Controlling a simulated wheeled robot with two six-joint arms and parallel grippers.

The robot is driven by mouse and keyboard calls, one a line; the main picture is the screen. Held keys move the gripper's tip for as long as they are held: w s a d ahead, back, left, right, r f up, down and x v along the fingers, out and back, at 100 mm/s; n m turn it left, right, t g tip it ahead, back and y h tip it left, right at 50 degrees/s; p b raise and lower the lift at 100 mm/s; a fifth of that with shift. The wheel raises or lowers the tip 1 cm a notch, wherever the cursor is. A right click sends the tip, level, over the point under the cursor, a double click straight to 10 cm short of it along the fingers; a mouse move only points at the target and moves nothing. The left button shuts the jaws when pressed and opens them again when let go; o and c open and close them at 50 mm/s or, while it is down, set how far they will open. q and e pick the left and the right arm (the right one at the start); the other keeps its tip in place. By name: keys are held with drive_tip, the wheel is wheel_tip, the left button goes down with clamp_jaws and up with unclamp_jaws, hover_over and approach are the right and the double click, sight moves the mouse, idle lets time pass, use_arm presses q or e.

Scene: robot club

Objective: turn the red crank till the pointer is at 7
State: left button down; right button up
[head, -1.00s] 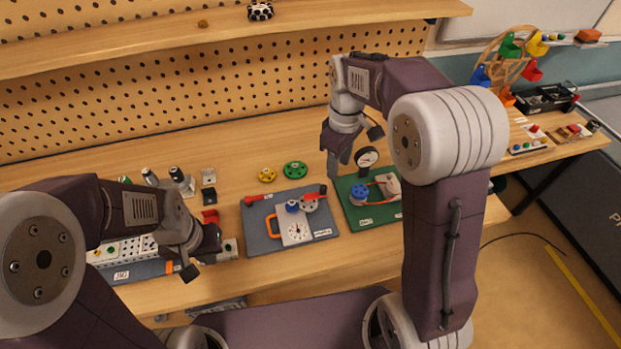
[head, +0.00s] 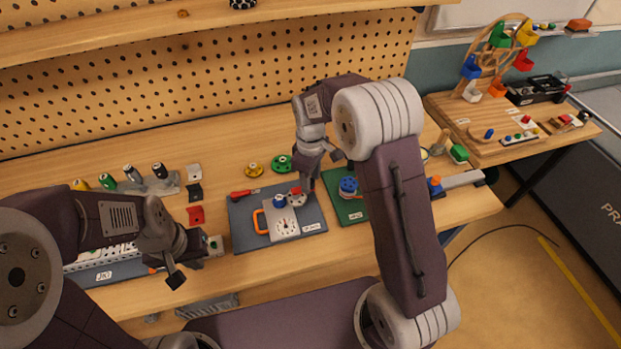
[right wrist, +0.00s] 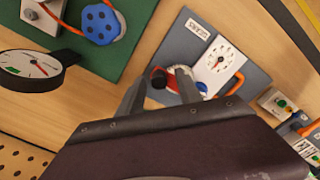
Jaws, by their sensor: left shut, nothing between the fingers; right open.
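A grey board (head: 240,231) on the bench holds a white dial plate (head: 285,225), a blue knob (head: 280,201), and the red crank (head: 296,190). My left gripper (head: 176,278) is shut and empty near the bench's front edge.
A green board (head: 345,208) with a blue knob (head: 348,186) lies right of the grey board, partly behind my right arm. A yellow knob (head: 253,169) and a green knob (head: 280,163) lie behind. An orange handle (head: 260,221) stands beside the dial.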

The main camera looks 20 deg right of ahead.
drive_tip(key=shift+d+f, duration=0.1)
drive_tip(key=shift+d, duration=0.05)
drive_tip(key=shift+c, duration=0.3)
clamp_jaws()
drive_tip(key=shift+s+a+m+p, duration=0.5)
drive_tip(key=shift+s+m+p, duration=0.25)
drive_tip(key=shift+m, duration=1.6)
drive_tip(key=shift+s+a+m+p, duration=0.55)
drive_tip(key=shift+s+m+p, duration=0.15)
drive_tip(key=shift+m, duration=1.7)
drive_tip(key=shift+s+a+m+p, duration=0.5)
drive_tip(key=shift+s+m+p, duration=0.25)
drive_tip(key=shift+m, duration=1.6)
drive_tip(key=shift+w, duration=0.1)
